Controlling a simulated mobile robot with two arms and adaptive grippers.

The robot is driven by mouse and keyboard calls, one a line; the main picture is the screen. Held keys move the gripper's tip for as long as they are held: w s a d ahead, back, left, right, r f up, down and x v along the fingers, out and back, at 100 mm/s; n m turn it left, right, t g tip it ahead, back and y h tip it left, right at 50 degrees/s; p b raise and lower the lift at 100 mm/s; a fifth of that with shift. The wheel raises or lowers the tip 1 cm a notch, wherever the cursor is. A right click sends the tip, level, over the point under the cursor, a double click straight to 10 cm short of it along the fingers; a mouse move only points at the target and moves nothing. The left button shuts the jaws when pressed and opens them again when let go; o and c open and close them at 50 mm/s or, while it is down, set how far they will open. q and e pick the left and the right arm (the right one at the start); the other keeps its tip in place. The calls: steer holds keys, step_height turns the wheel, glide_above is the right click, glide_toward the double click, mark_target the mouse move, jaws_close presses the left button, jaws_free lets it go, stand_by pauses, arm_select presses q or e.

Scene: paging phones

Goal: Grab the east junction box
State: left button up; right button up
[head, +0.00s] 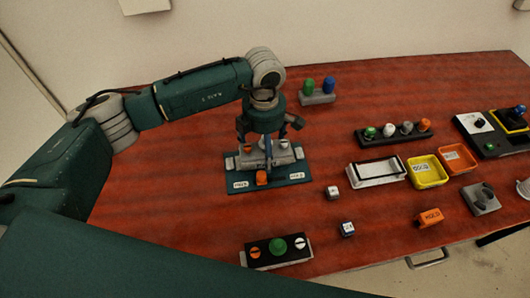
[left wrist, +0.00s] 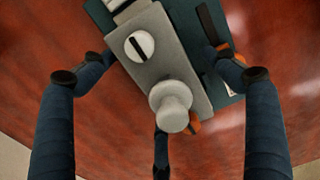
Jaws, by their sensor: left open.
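A teal base plate (head: 292,177) with two small white labels lies left of the table's middle; I cannot read the labels for certain. On it sits a grey box (left wrist: 165,58), partly hidden by my gripper in the head view. In the left wrist view the box carries a white dial (left wrist: 139,45) with a dark slot and a white round knob (left wrist: 170,106). My left gripper (head: 265,160) points down over this box. Its fingers (left wrist: 157,72) are spread open around the box, with nothing held. I cannot tell which thing is the east junction box. My right gripper is out of view.
A grey block with green and blue knobs (head: 318,97) stands behind. A panel (head: 277,250) with a green button lies in front. Small cubes (head: 333,193), a white tray (head: 377,181), a yellow bin (head: 428,171) and an orange block (head: 430,217) are right. The table between is bare.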

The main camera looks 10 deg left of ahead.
arm_select(q)
steer(key=c, duration=1.4)
